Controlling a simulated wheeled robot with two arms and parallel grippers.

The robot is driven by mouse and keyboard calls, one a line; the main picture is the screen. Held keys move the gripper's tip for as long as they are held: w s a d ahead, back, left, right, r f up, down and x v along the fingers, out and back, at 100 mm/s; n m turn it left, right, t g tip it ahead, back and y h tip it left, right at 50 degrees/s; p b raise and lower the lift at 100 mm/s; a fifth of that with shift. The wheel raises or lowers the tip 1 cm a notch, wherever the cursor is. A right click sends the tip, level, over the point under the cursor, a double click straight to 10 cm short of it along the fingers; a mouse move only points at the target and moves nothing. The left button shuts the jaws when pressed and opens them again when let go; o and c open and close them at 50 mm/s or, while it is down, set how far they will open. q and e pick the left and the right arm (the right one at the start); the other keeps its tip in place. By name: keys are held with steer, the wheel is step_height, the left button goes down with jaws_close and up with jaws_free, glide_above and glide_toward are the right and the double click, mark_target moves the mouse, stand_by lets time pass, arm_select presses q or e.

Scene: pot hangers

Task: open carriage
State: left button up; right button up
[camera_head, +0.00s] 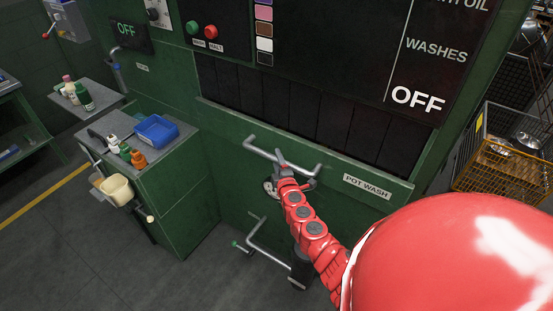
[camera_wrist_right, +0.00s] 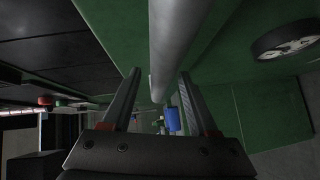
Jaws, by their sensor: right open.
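The green pot wash machine carries a dark panel and a "POT WASH" label (camera_head: 367,187). A grey bar handle (camera_head: 262,152) runs across its green front below the dark strip curtain. My right gripper (camera_head: 281,160) is at the middle of this handle. In the right wrist view the handle (camera_wrist_right: 178,45) passes between the two spread fingers of the right gripper (camera_wrist_right: 161,75). The fingers are open, with a gap on each side of the bar; I cannot tell whether either touches it. My left gripper is not in view.
A lower grey bar (camera_head: 270,254) sticks out near the floor below the handle. A side cabinet with a blue tray (camera_head: 156,130) and several bottles stands to the left. A yellow wire crate (camera_head: 500,165) with metal pots stands at the right. Floor at lower left is clear.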

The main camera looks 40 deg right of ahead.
steer(key=shift+x, duration=0.8)
jaws_close()
stand_by(1.0)
